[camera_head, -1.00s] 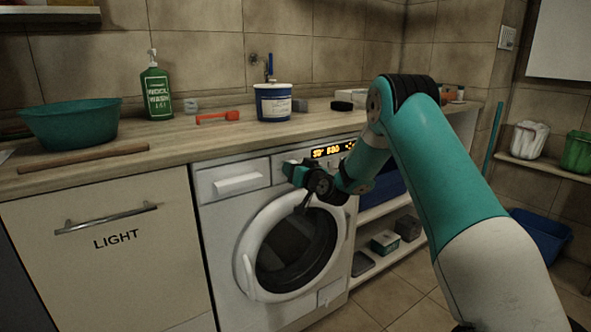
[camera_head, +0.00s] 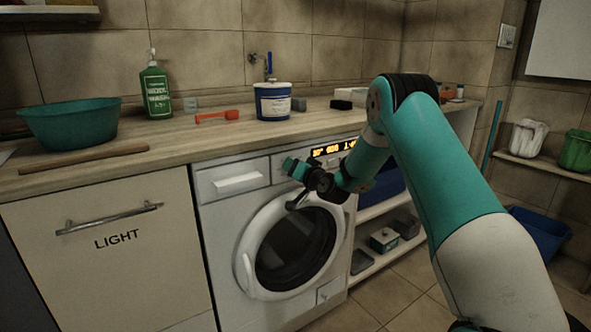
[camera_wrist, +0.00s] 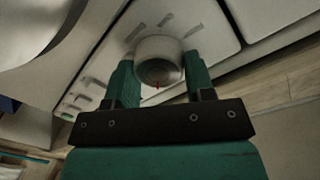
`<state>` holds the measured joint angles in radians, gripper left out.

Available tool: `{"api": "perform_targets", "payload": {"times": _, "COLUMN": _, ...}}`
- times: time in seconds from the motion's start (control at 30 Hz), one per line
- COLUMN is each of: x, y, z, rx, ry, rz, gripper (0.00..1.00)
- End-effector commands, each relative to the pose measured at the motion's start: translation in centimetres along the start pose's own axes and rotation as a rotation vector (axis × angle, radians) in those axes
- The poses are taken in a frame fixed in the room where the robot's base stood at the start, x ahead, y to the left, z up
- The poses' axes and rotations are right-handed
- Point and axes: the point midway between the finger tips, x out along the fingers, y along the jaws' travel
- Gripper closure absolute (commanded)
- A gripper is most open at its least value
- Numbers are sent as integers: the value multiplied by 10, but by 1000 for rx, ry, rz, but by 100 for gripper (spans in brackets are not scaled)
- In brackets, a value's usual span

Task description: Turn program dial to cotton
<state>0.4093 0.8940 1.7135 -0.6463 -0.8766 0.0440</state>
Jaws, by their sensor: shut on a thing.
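The white front-loading washing machine (camera_head: 232,213) stands under the counter with its round door shut. Its amber display (camera_head: 332,151) is lit, partly covered by my arm, with digits too small to read surely. The program dial (camera_wrist: 158,58) is a round pale knob with a small red mark at its lower edge in the wrist view. Printed marks lie around it, too blurred to read. My gripper (camera_wrist: 160,78) has its two teal fingers on either side of the dial, shut on it. In the head view my gripper (camera_head: 290,168) is at the control panel and hides the dial.
The wooden counter (camera_head: 190,145) above holds a teal basin (camera_head: 70,124), a green bottle (camera_head: 156,92), a red scoop (camera_head: 217,116) and a blue-and-white tub (camera_head: 273,103). An open shelf (camera_head: 368,262) with small boxes stands right of the machine. Floor in front is clear.

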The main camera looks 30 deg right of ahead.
Motion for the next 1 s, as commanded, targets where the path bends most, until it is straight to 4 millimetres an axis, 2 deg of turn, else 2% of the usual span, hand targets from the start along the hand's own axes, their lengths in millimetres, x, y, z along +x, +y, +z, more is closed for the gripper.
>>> {"api": "perform_targets", "payload": {"times": 0.13, "x": 0, "y": 1, "z": -2, "rx": -2, "ry": 4, "rz": 1, "gripper": 75}}
{"api": "perform_targets", "payload": {"times": 0.17, "x": 0, "y": 1, "z": -2, "rx": -2, "ry": 4, "rz": 1, "gripper": 44}}
{"api": "perform_targets", "payload": {"times": 0.23, "x": 0, "y": 0, "z": -1, "rx": -2, "ry": 3, "rz": 1, "gripper": 28}}
{"api": "perform_targets", "payload": {"times": 0.27, "x": 0, "y": 0, "z": -1, "rx": -2, "ry": 3, "rz": 1, "gripper": 25}}
{"api": "perform_targets", "payload": {"times": 0.53, "x": -1, "y": 0, "z": 0, "rx": -2, "ry": 1, "rz": 0, "gripper": 25}}
{"api": "perform_targets", "payload": {"times": 0.67, "x": -11, "y": 1, "z": 1, "rx": -1, "ry": 0, "rz": 1, "gripper": 25}}
{"api": "perform_targets", "payload": {"times": 0.77, "x": -28, "y": 2, "z": 0, "rx": 0, "ry": 0, "rz": 3, "gripper": 25}}
{"api": "perform_targets", "payload": {"times": 1.0, "x": -90, "y": 4, "z": 3, "rx": 2, "ry": 3, "rz": 5, "gripper": 25}}
